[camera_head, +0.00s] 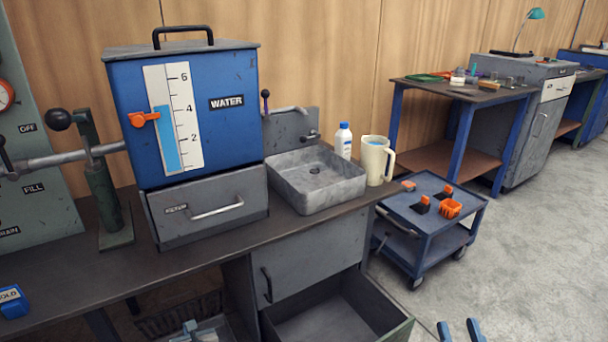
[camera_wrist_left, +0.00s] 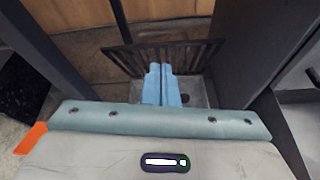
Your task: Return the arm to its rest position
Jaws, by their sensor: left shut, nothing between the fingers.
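My right gripper (camera_head: 459,326) shows at the bottom edge of the head view, right of the bench. Its two blue fingers stand apart with nothing between them. My left gripper (camera_wrist_left: 160,70) shows in the left wrist view with its two light blue fingers together and empty. A pale part of it (camera_head: 196,333) also shows at the bottom of the head view, low in front of the bench opening. The rest of both arms is outside the head view.
The dark bench (camera_head: 190,268) carries a blue water tank (camera_head: 225,145), a grey sink (camera_head: 330,196), a white bottle (camera_head: 343,141) and a cream jug (camera_head: 374,161). An open drawer (camera_head: 395,327) juts out below. A dark slatted rack (camera_wrist_left: 195,52) is close beyond my left fingers. A blue cart (camera_head: 440,229) stands right.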

